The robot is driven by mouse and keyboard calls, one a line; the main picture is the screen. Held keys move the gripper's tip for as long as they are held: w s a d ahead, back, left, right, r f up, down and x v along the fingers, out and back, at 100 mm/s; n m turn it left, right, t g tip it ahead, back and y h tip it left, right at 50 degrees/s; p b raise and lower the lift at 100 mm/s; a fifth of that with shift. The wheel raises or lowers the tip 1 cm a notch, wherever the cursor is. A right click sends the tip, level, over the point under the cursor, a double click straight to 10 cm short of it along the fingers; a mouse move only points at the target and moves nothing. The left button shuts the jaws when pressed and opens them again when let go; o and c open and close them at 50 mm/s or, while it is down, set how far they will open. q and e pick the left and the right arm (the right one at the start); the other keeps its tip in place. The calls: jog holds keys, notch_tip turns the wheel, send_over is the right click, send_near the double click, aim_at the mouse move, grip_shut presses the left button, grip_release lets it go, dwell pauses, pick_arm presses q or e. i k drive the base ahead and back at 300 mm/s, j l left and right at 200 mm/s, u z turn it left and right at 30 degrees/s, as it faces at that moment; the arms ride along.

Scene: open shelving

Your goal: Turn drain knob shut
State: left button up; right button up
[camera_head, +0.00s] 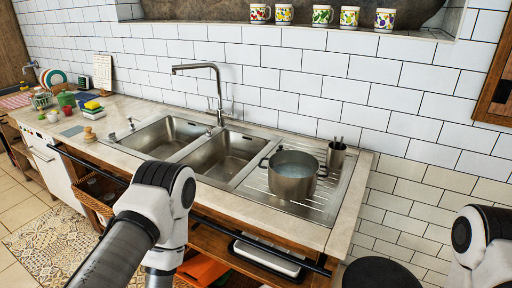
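A steel double sink (229,153) is set in the counter, with a tall tap (219,95) behind it. A small metal knob-like fitting (209,131) stands on the sink's back rim near the tap's foot. Another small fitting (113,136) and a thin upright one (131,123) stand at the sink's left end. I cannot tell which is the drain knob or how it is turned. My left arm comes up at the bottom, in front of the sink, and my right arm shows at the right edge. Both grippers are out of the picture.
A steel pot (293,176) stands on the drainboard beside a utensil cup (336,155). Jars, a sponge and dishes crowd the counter's left end. A dark rail (250,241) runs along the counter front. Several mugs (283,14) line the ledge above.

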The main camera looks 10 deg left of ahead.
aim_at(111, 136)
jog(key=u, duration=1.45)
jog(key=z, duration=0.25)
jog(key=i+j+z, duration=0.25)
jog(key=z, duration=0.2)
jog(key=i+j+z, duration=0.2)
jog(key=z, duration=0.2)
jog(key=i+j+z, duration=0.1)
jog(key=j+z, duration=0.35)
